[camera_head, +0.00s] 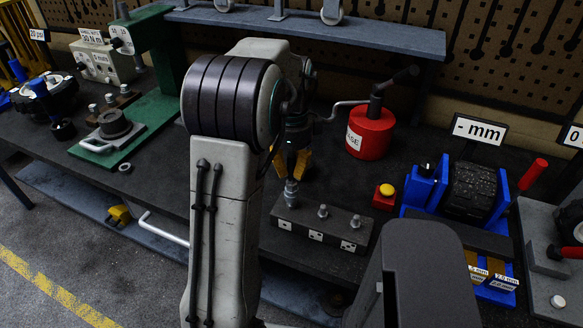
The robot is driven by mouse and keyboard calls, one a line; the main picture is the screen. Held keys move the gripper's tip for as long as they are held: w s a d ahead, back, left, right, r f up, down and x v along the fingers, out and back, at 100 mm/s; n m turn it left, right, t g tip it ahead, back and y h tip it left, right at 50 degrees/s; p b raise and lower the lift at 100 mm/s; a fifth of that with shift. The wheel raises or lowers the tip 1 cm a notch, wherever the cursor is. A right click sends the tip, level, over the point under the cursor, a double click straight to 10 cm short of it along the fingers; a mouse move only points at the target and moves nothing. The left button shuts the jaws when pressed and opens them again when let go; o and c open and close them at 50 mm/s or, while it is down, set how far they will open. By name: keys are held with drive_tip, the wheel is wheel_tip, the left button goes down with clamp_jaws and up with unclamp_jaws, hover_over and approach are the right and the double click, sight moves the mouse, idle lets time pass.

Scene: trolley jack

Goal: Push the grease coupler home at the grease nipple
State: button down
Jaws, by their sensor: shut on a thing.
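My gripper (291,166), with yellow fingertips pointing down, is shut on the grease coupler (291,186), a small grey metal piece showing below the fingers. The coupler is upright over the left end of a dark block (338,232). It appears in line with the left nipple there; I cannot tell whether it is touching or fully seated. Two other grease nipples, a middle one (322,210) and a right one (355,221), stand bare on the block. The block's front carries white marked plates. A grey hose (340,108) runs from near my gripper to the red grease pot (370,132).
A yellow-topped red button (385,196) sits right of the block. A blue fixture (468,195) with a black drum stands further right. A green press (150,60) is at left. A raised grey shelf (380,36) crosses the back. My arm hides the middle of the bench.

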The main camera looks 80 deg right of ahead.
drive_tip(key=shift+f+b, duration=0.6)
drive_tip(key=shift+f, duration=0.25)
drive_tip(key=c, duration=1.2)
unclamp_jaws()
wheel_tip(320, 180, up, 12)
drive_tip(key=shift+d+f, duration=0.1)
drive_tip(key=shift+d, duration=0.05)
